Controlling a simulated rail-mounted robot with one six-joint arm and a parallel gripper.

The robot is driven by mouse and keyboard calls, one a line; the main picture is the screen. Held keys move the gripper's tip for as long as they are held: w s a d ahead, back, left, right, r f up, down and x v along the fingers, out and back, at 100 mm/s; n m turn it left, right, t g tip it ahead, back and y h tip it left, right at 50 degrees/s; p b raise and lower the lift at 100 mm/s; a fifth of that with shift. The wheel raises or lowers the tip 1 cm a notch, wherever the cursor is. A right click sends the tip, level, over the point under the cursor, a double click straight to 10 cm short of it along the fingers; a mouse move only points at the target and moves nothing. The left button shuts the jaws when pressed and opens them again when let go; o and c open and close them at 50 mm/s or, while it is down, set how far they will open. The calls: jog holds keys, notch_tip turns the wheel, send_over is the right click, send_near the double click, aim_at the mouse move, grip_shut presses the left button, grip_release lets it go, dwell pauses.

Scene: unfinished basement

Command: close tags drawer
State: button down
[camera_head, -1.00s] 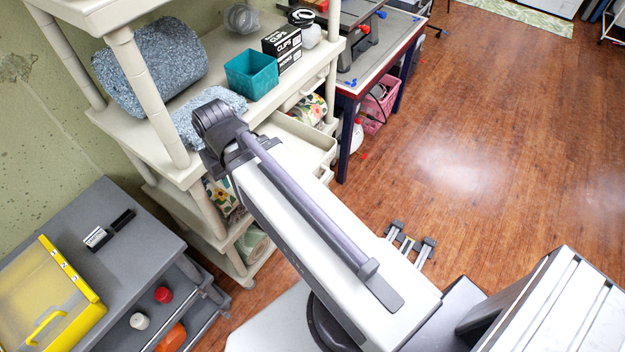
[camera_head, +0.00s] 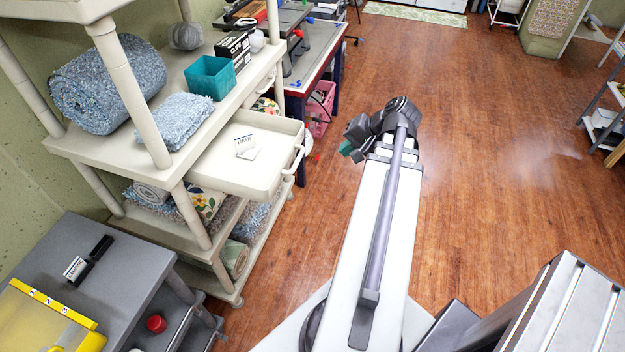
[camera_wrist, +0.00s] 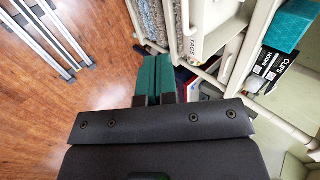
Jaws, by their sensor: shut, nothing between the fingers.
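The cream drawer (camera_head: 218,176) stands pulled out from the cream shelf unit, below the middle shelf. A white card (camera_head: 245,147) with dark print lies in it; in the wrist view a card (camera_wrist: 188,38) reads TAGS. The drawer's handle (camera_head: 294,164) is on its front, facing right. My gripper (camera_head: 347,148) is to the right of the drawer front in the head view, apart from it, with only a green tip showing. In the wrist view the green fingers of my gripper (camera_wrist: 157,62) are together and empty, pointing toward the shelf side.
The shelf holds a blue rug roll (camera_head: 108,85), a folded blue cloth (camera_head: 174,121), a teal bin (camera_head: 211,77) and a black clips box (camera_head: 233,48). A grey cart (camera_head: 120,265) stands at lower left. A workbench (camera_head: 325,62) is behind. Wooden floor (camera_head: 480,150) is clear at right.

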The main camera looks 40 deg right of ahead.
jog(key=w+a+f+b, duration=0.4)
jog(key=w+f+b, duration=0.4)
jog(key=w, duration=0.2)
jog(key=shift+w+f, duration=0.2)
jog(key=shift+w+a, duration=0.15)
